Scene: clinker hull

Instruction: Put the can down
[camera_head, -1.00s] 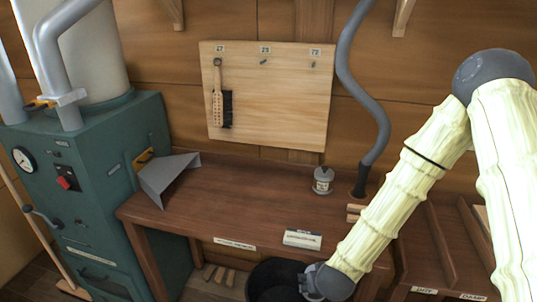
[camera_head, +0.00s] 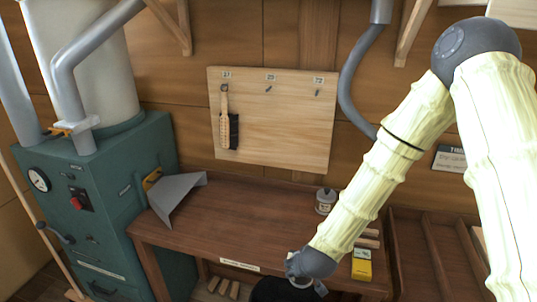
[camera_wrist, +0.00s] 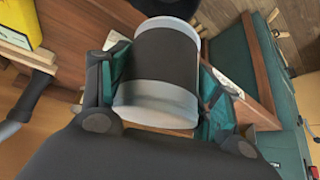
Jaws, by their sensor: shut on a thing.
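My gripper (camera_head: 305,270) is at the front edge of the brown workbench (camera_head: 215,225), low in the head view, near the black bin. In the wrist view my gripper (camera_wrist: 163,85) is shut on a can (camera_wrist: 160,103), with one finger on each side. The can is a grey cylinder with a wide dark band. In the head view the can is mostly hidden by my gripper and arm; I cannot tell whether it touches anything. A separate small lidded grey tin (camera_head: 325,202) with a pale label stands upright at the back of the bench.
A yellow box (camera_head: 361,268) stands on the bench right of my forearm. A black bin (camera_head: 270,291) is below the bench front. A grey metal chute (camera_head: 175,197) and green machine (camera_head: 100,205) are at left. The bench's middle is clear.

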